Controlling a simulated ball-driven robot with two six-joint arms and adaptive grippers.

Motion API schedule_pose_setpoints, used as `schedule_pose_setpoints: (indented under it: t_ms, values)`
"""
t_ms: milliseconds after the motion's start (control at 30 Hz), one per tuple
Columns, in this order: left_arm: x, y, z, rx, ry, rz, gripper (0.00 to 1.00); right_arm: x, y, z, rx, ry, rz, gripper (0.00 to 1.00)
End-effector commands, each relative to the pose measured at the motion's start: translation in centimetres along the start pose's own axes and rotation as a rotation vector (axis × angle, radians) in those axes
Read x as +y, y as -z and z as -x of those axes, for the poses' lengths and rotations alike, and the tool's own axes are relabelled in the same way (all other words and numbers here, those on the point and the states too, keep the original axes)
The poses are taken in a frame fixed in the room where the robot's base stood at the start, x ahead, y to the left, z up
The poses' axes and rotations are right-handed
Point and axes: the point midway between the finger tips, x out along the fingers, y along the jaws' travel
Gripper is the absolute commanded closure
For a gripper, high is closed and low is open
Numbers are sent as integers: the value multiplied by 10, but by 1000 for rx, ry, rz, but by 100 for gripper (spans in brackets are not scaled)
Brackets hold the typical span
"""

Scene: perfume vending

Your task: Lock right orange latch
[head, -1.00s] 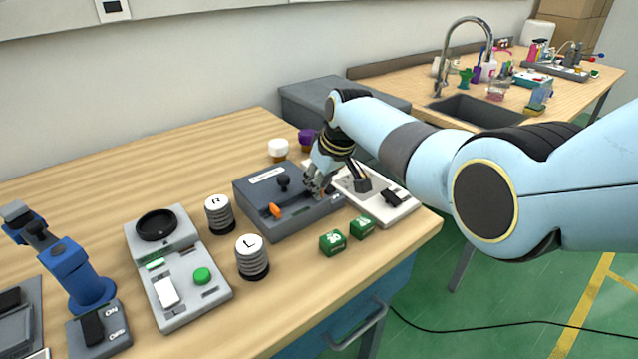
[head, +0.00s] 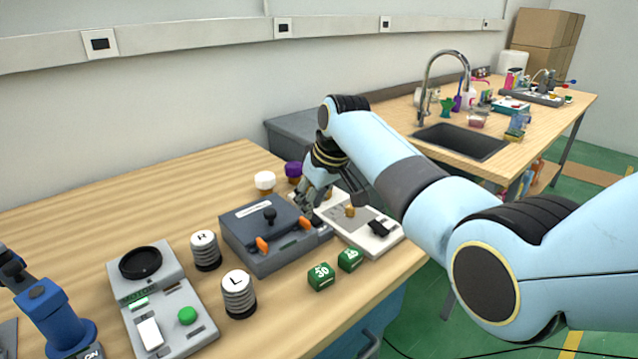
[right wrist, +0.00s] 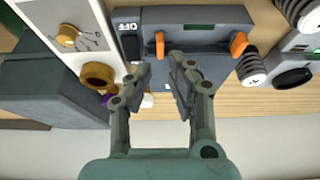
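The dark grey box (head: 268,258) with a black knob on its lid stands on the wooden table. Its right orange latch (head: 305,222) and left orange latch (head: 262,245) both show on the front side. My right gripper (head: 308,205) is behind the box's right end. In the right wrist view its fingers (right wrist: 158,65) are apart with nothing between them. The right latch (right wrist: 160,43) is just beyond the fingertips, with a visible gap, and the left latch (right wrist: 239,43) is further right. My left gripper is not in view.
A white panel (head: 372,236) with a brass-coloured knob adjoins the box. White (head: 265,181) and purple (head: 293,171) caps stand behind. Green cubes (head: 321,276), R and L cylinders (head: 239,293) and a button panel (head: 165,310) stand in front and left.

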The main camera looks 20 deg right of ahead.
Motion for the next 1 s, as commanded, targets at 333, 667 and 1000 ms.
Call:
schedule_pose_setpoints:
  t_ms: [333,667,1000]
  values:
    - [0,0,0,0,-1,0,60,0,0,58,0,-1,-1,81]
    - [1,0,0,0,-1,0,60,0,-1,65,-2,0,-1,81]
    - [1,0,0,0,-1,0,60,-1,-16,60,-10,-6,-12,81]
